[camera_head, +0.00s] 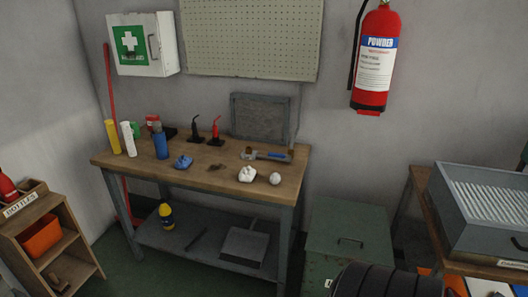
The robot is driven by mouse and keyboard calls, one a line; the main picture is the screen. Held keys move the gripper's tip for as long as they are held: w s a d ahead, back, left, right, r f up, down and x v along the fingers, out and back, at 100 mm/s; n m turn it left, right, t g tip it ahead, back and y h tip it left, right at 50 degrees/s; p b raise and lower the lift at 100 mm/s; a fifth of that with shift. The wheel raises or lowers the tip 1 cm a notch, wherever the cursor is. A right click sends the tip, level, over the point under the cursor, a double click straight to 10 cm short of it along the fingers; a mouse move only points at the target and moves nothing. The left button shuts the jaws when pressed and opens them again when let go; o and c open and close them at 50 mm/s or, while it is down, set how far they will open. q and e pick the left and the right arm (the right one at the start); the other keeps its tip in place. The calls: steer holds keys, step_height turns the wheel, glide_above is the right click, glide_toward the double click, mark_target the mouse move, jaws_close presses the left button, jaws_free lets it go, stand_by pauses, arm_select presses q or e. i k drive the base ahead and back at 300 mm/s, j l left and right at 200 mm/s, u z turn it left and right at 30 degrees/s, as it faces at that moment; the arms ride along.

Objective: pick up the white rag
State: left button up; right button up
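The white rag (247,174) is a small crumpled lump on top of the wooden workbench (225,182), near its front edge and right of the middle. A round whitish ball (275,179) sits just to its right. A crumpled blue rag (183,162) lies further left on the same bench top.
Yellow, white and blue cylinders (161,145) stand at the bench's left. A blue-handled tool (266,155) lies behind the rag. A green metal box (345,245) stands right of the bench. Green floor shows in front.

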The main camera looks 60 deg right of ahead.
mark_target(246, 175)
steer(key=z, duration=1.4)
